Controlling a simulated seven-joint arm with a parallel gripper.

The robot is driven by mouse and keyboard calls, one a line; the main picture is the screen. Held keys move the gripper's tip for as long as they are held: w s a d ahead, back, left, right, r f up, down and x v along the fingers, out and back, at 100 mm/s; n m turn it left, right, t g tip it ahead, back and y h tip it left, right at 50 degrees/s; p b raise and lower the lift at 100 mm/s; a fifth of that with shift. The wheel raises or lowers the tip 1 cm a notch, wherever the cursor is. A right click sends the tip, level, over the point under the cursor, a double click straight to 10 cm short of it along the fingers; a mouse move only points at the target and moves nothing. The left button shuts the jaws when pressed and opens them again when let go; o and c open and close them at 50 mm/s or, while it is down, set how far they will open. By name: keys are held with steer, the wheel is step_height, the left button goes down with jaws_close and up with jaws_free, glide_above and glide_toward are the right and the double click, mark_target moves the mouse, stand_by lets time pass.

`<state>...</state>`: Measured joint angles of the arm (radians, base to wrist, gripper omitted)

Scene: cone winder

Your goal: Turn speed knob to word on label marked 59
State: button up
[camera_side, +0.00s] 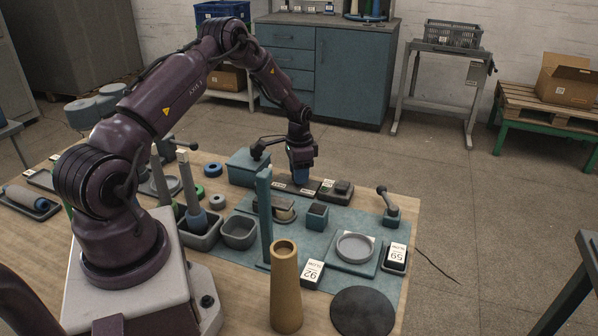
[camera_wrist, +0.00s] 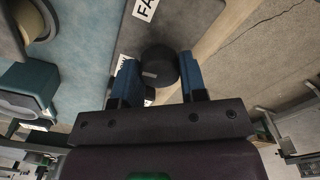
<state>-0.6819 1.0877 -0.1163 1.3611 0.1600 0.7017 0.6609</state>
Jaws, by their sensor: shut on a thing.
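The speed knob (camera_wrist: 158,66) is a dark round knob with a pale mark, seen in the wrist view between the two blue fingers of my gripper (camera_wrist: 160,80). My gripper is shut on it. In the side view my gripper (camera_side: 301,180) points down at a dark panel (camera_side: 284,185) and hides the knob. A white label starting "FA" (camera_wrist: 145,9) lies beyond the knob; another label (camera_wrist: 122,62) is partly hidden by the left finger. The label marked 59 (camera_side: 397,254) stands at the right of the blue mat; its small word looks like SLOW, but I cannot be sure.
A label marked 92 (camera_side: 312,273) stands near the tan cone (camera_side: 285,285). A teal post (camera_side: 264,220), a teal box (camera_side: 248,167) and a small lever (camera_side: 388,203) stand around the panel. A round dark pad (camera_side: 362,311) lies at the front.

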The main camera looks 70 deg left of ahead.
steer(key=n, duration=0.4)
steer(key=shift+n, duration=1.9)
steer(key=o, duration=0.9)
steer(key=shift+o, duration=0.2)
step_height(320, 180, up, 13)
